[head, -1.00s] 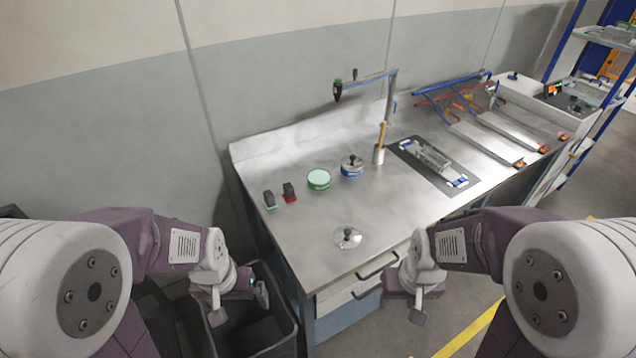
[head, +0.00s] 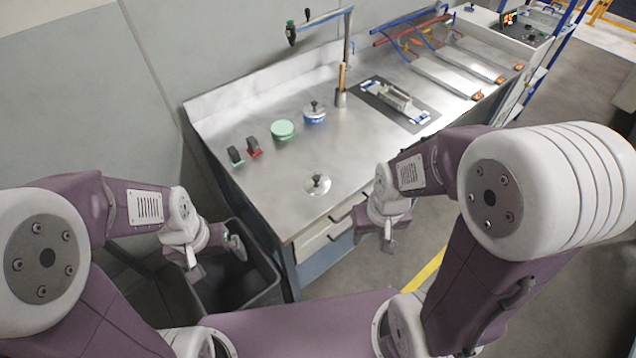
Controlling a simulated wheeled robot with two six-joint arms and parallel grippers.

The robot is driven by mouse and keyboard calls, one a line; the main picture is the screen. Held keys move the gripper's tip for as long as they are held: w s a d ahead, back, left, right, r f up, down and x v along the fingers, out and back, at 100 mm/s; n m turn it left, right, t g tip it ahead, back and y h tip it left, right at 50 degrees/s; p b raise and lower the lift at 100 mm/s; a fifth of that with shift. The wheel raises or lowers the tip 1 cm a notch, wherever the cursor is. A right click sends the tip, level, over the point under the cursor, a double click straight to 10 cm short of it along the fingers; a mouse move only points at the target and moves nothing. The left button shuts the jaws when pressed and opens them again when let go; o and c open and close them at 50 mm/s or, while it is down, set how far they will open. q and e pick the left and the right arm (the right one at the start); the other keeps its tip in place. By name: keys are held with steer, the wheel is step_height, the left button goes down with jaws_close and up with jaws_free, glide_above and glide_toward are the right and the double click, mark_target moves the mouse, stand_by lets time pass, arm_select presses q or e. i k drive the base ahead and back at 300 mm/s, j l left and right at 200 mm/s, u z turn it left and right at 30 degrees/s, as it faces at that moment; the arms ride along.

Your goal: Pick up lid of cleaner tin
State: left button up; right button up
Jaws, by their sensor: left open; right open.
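A shiny round lid with a black knob (head: 317,184) lies on the bench near its front edge. Behind it stand a blue tin (head: 314,117) topped by a black-knobbed lid (head: 315,105), and a green round tin (head: 282,130). I cannot read labels to tell which is the cleaner tin. My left gripper (head: 214,257) is open and empty over the dark bin, left of the bench. My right gripper (head: 388,236) is open and empty in front of the bench drawers, to the right of the loose lid. Neither gripper touches a tin or lid.
The metal bench (head: 370,150) has clear surface around the loose lid. Two small dark-handled blocks (head: 254,148) stand at left. A brush pot (head: 341,98), a dark mat (head: 381,102) with a device, and ski-like boards (head: 445,75) are further right. A dark bin (head: 265,292) stands below left.

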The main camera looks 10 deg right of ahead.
mark_target(316, 184)
steer(key=i+l+u, duration=0.1)
steer(key=l+u, duration=0.3)
steer(key=i+l+u, duration=0.1)
steer(key=l+u, duration=0.65)
steer(key=k+l+u, duration=0.1)
steer(key=l+u, duration=0.3)
steer(key=l, duration=0.15)
